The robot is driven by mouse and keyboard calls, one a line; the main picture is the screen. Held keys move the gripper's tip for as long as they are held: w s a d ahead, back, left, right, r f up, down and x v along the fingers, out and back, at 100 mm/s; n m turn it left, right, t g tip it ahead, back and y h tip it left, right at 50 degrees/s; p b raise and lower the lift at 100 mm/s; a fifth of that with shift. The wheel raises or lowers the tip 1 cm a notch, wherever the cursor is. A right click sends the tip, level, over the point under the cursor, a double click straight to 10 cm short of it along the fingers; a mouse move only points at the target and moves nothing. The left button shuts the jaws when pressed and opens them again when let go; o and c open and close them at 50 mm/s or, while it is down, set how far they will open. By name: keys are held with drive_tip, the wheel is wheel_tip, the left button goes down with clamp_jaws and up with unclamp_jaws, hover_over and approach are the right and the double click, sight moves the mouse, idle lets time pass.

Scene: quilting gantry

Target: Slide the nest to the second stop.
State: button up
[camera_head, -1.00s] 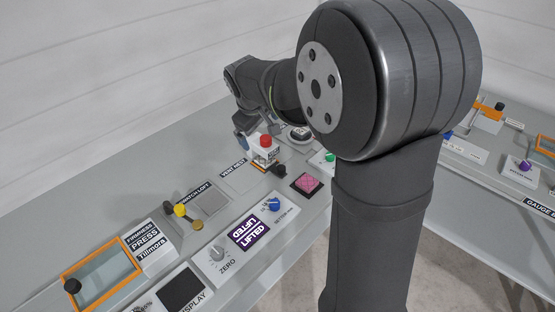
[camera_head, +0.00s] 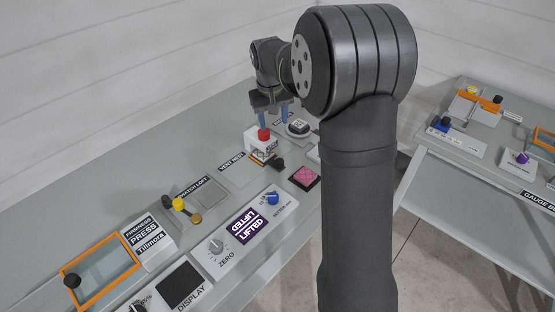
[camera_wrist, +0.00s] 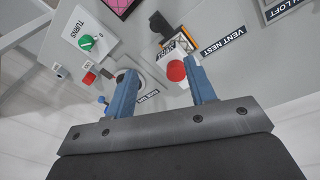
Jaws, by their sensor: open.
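A white block with a red knob (camera_head: 263,134) on top stands on the left bench near the VENT NEST label (camera_head: 232,161). The red knob also shows in the wrist view (camera_wrist: 176,70). I cannot tell for sure which part is the nest, and no stop is clearly marked. My gripper (camera_head: 271,119) is open, its two blue fingers pointing down just above and behind the red knob. In the wrist view the fingers (camera_wrist: 160,72) are apart with nothing held. The red knob appears between them, closer to the right finger; I cannot tell the height gap.
A black knob (camera_head: 277,163) and a pink pad (camera_head: 305,177) are in front of the block. A second bench (camera_head: 465,170) stands right, across a floor gap.

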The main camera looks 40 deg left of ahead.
sight(280, 160)
drive_tip(key=f, duration=0.6)
drive_tip(key=w+f+m+g, duration=0.1)
drive_tip(key=f, duration=0.5)
drive_tip(key=w+f+m, duration=0.1)
drive_tip(key=f, duration=0.5)
drive_tip(key=shift+w+d+f, duration=0.1)
drive_tip(key=shift+w+f, duration=0.1)
drive_tip(key=shift+w, duration=0.05)
drive_tip(key=shift+w, duration=0.1)
clamp_jaws()
